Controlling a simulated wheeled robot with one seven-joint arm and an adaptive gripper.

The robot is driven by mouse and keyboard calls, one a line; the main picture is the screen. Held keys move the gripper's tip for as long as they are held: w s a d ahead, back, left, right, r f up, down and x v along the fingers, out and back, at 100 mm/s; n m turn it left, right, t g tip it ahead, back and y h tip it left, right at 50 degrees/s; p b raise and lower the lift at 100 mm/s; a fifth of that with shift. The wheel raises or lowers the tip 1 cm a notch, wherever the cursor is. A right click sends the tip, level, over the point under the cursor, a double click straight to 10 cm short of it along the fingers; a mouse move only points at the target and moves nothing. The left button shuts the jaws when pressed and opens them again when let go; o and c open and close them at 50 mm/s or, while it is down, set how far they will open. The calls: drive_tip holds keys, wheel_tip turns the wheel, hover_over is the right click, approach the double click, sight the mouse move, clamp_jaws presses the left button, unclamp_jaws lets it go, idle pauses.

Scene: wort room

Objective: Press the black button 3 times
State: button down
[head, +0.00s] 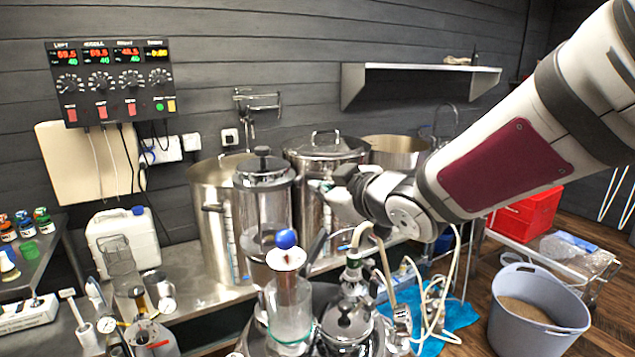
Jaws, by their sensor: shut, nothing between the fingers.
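A small white wall plate (229,137) with a dark round centre is on the grey wall above the pots; it may hold the black button, but it is too small to be sure. A black control panel (112,80) with lit red, green and yellow digits, several knobs and red switches hangs at upper left; no clearly black button stands out on it. My gripper (320,184) is shut and empty. It points left in front of the steel pots, to the right of and lower in the picture than the wall plate. Its fingertips are small and partly hard to make out.
Glassware with a blue ball (286,239) is in front. A white canister (123,243) stands left. A wall shelf (420,68) is at upper right.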

drive_tip(key=shift+a, duration=0.2)
drive_tip(key=shift+w+a, duration=0.1)
drive_tip(key=shift+a, duration=0.15)
drive_tip(key=shift+w+a+b, duration=0.1)
drive_tip(key=shift+a+b, duration=0.4)
drive_tip(key=shift+b, duration=0.1)
idle(0.6)
drive_tip(key=shift+d, duration=0.15)
drive_tip(key=shift+s+d+p, duration=0.25)
drive_tip(key=shift+d+p, duration=0.5)
drive_tip(key=d+p, duration=0.1)
drive_tip(key=d, duration=0.1)
drive_tip(key=s+d+p, duration=0.1)
drive_tip(key=d+p, duration=0.1)
drive_tip(key=d, duration=0.1)
idle(0.5)
